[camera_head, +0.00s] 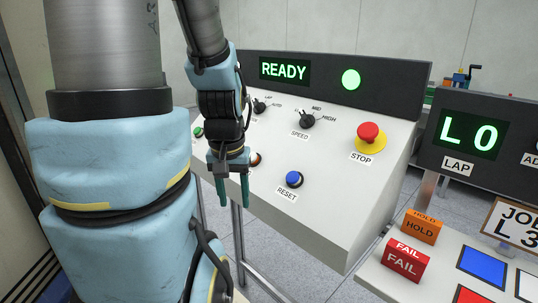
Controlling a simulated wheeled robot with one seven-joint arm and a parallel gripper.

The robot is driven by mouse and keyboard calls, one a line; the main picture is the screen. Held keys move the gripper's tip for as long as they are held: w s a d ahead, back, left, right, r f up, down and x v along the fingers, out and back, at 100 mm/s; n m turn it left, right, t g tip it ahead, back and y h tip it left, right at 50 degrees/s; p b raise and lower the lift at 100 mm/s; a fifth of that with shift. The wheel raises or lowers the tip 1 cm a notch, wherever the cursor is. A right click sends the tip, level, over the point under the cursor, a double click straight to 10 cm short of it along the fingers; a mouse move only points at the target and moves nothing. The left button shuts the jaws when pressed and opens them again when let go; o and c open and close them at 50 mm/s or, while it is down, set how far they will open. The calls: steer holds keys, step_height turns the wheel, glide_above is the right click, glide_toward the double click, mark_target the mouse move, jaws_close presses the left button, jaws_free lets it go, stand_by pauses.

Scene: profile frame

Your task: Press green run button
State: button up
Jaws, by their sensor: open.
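A sloped white control panel (345,205) fills the middle of the head view. A small green button (198,132) shows at its left edge, partly hidden behind my arm; its label is not visible. My gripper (234,192) points down in front of the panel, right of and lower than the green button. Its two teal fingers are apart with nothing between them. A red-brown button (256,159) sits just right of the gripper, partly covered by it. I cannot tell whether the fingers touch the panel.
The panel carries a blue RESET button (294,179), a red STOP knob (369,133) on yellow, and a SPEED knob (306,120). Its display (284,70) reads READY beside a lit green lamp (351,80). Orange HOLD (422,227) and red FAIL (406,260) blocks stand at right.

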jaws_close()
stand_by(0.4)
stand_by(1.4)
